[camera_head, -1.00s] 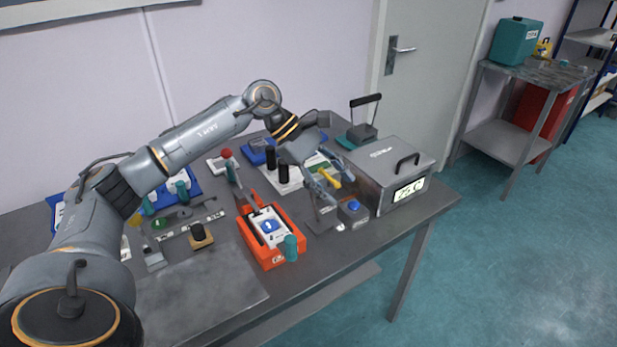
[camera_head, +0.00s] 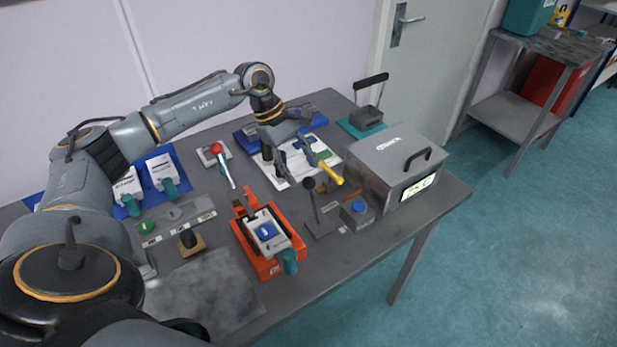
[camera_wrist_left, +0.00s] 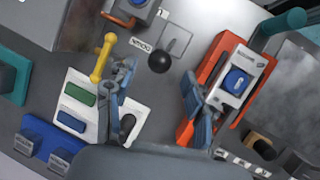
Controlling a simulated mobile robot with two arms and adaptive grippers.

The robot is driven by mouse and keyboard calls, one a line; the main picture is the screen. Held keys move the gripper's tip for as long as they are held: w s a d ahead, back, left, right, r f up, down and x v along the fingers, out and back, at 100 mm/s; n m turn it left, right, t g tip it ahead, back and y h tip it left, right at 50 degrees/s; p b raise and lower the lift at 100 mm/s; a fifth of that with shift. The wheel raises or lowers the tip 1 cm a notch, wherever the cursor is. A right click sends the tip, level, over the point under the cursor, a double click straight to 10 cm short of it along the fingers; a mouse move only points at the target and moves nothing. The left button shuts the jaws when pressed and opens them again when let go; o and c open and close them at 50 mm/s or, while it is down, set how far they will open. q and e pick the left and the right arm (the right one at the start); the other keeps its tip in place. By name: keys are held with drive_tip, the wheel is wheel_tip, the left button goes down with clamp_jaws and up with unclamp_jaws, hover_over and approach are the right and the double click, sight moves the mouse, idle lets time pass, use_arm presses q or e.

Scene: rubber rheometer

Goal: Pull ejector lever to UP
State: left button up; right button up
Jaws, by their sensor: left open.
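The ejector lever (camera_head: 312,202) appears to be the thin dark rod with a black ball knob, tilted up from a grey plate on the bench. In the left wrist view its black ball (camera_wrist_left: 160,62) shows beside a label reading DOWN. My left gripper (camera_head: 300,169) is open and points down just behind the lever's knob. In the left wrist view the ball lies just beyond and between the spread fingertips (camera_wrist_left: 158,80). No contact is visible. My right gripper is not in view.
A yellow handle (camera_head: 329,173) and a blue-button box (camera_head: 357,212) stand close to the lever. A grey heater box (camera_head: 400,165) is to the right. An orange fixture (camera_head: 282,262) is in front, and a red-knobbed lever (camera_head: 216,148) is to the left.

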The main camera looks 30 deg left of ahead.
sight(306, 178)
use_arm(q)
drive_tip(key=p+x, duration=0.1)
drive_tip(key=x, duration=0.3)
drive_tip(key=shift+d, duration=0.15)
drive_tip(key=shift+d+f, duration=0.15)
drive_tip(key=shift+f, duration=0.1)
drive_tip(key=shift+w+f, duration=0.1)
drive_tip(key=shift+f, duration=0.2)
drive_tip(key=shift+c, duration=1.3)
drive_tip(key=c, duration=0.3)
clamp_jaws()
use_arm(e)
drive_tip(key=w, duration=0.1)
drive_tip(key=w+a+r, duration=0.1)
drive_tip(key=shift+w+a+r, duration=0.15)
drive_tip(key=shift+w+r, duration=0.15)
